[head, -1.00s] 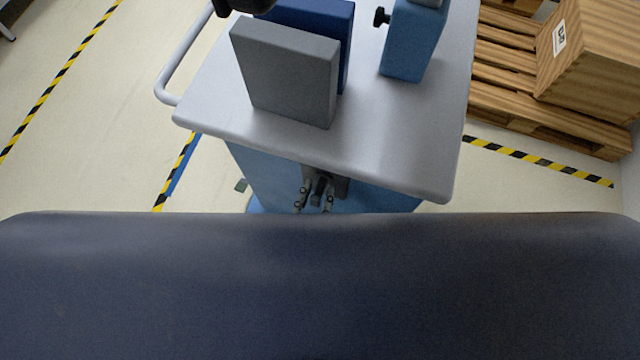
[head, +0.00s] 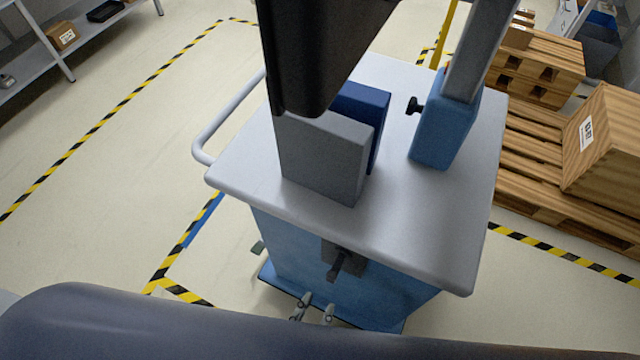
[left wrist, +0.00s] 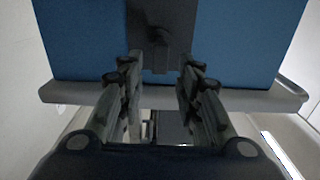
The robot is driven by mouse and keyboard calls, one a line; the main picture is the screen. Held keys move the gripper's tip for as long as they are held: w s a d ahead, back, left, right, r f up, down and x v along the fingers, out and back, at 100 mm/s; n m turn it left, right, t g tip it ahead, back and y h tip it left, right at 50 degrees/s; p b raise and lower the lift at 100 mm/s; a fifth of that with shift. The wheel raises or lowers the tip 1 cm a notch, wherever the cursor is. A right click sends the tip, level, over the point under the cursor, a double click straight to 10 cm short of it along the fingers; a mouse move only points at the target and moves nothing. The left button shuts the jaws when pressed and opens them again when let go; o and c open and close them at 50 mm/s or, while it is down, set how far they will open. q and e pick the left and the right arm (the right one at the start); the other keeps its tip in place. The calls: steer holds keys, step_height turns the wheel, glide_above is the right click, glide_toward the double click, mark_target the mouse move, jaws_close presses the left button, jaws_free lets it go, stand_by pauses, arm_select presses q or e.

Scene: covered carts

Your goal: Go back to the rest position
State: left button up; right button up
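My left gripper (head: 315,311) shows low in the head view, in front of the blue cart body, with only its fingertips visible above my own dark body. In the left wrist view my left gripper (left wrist: 164,92) is open, its two fingers apart with nothing between the tips. A dark handle on a mount (head: 342,262) sits on the cart front just under its top. It also shows in the left wrist view (left wrist: 160,52), beyond the fingers. The gripper appears clear of it. My right gripper is in neither view.
A side rail (head: 225,125) is at left. Wooden pallets (head: 525,150) stand right. Floor at left is open.

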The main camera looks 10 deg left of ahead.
arm_select(q)
steer(key=s+a+f+g+y, duration=0.15)
steer(key=a+f+g, duration=0.25)
steer(key=f, duration=0.9)
steer(key=s+a+f+g+y, duration=0.1)
steer(key=s+a+f+g, duration=0.3)
steer(key=f, duration=0.8)
steer(key=s+a+f+n+g+y, duration=0.1)
steer(key=s+a+f+g+y, duration=0.2)
steer(key=s+a+f+g, duration=0.5)
steer(key=s+a+f, duration=0.2)
steer(key=a+f, duration=0.1)
steer(key=shift+a, duration=0.35)
